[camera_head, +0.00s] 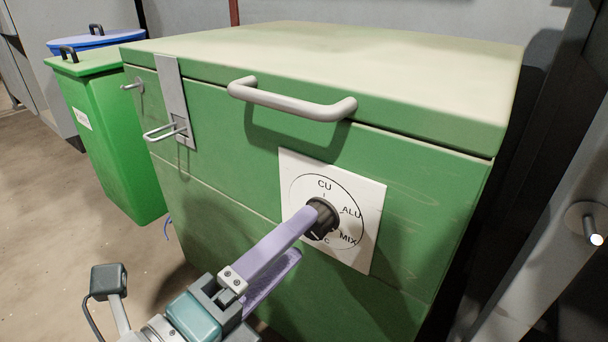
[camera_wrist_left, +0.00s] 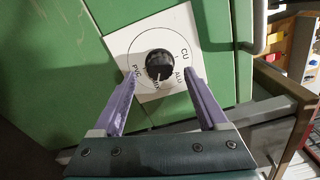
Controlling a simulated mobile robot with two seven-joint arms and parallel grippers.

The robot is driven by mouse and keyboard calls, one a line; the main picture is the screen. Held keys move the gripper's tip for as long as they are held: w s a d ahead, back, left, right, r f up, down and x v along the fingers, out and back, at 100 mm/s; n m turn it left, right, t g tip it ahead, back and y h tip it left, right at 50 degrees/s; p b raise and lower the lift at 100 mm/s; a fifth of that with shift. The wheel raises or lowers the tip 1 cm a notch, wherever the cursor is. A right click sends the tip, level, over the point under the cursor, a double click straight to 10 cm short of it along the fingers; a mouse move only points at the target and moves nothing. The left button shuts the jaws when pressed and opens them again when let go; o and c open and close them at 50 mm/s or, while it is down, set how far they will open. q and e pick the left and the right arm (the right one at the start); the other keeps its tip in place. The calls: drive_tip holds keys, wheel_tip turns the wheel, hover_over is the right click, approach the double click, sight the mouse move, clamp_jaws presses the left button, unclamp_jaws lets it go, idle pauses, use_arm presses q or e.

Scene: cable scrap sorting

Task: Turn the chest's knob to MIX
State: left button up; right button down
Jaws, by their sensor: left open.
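The green chest (camera_head: 225,130) has a white square dial plate (camera_head: 368,200) on its front with a black round knob (camera_head: 322,218). CU, ALU and MIX read on the plate in the head view, with PVC mostly hidden by my fingers. In the left wrist view the knob (camera_wrist_left: 159,65) sits in the middle of the plate (camera_wrist_left: 125,42), ringed by the labels. I cannot tell for sure which label the knob points to. My left gripper (camera_head: 304,232) is open, its purple fingers reaching to the dial on either side of the knob; contact cannot be made out.
A grey bar handle (camera_head: 290,102) sticks out above the dial. A metal latch (camera_head: 175,105) hangs at the chest's left front. A green bin (camera_head: 110,140) and a blue-lidded bin (camera_head: 100,40) stand to the left. A grey post with a round fitting (camera_head: 588,222) is close on the right.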

use_arm(q)
drive_tip(key=p+v, duration=0.2)
drive_tip(key=v, duration=0.5)
drive_tip(key=shift+s, duration=0.2)
drive_tip(key=shift+a+r, duration=0.1)
drive_tip(key=shift+a, duration=0.05)
drive_tip(key=a+r+n+g+y+p, duration=0.1)
drive_tip(key=a+r+n+y+p, duration=0.4)
drive_tip(key=r+p, duration=0.65)
drive_tip(key=a+r+n+g+y+p, duration=0.1)
drive_tip(key=a+r+n+y+p, duration=0.15)
drive_tip(key=r+n+p, duration=0.65)
drive_tip(key=a+r+n+g+y+p, duration=0.1)
drive_tip(key=a+r+n+y+p, duration=0.25)
drive_tip(key=r+p, duration=1)
drive_tip(key=s+r+n+g+p, duration=0.3)
drive_tip(key=s+r+p, duration=0.2)
drive_tip(key=r+p, duration=0.5)
drive_tip(key=s+r+n+g+p, duration=0.2)
drive_tip(key=s+r+n+p, duration=0.15)
drive_tip(key=r+p, duration=0.65)
drive_tip(key=s+r+n+g+p, duration=0.25)
drive_tip(key=s+r+p, duration=0.25)
drive_tip(key=r+p, duration=0.55)
wheel_tip(320, 180, up, 33)
drive_tip(key=p, duration=3.4)
drive_tip(key=shift+a+h, duration=0.3)
drive_tip(key=shift+a, duration=0.15)
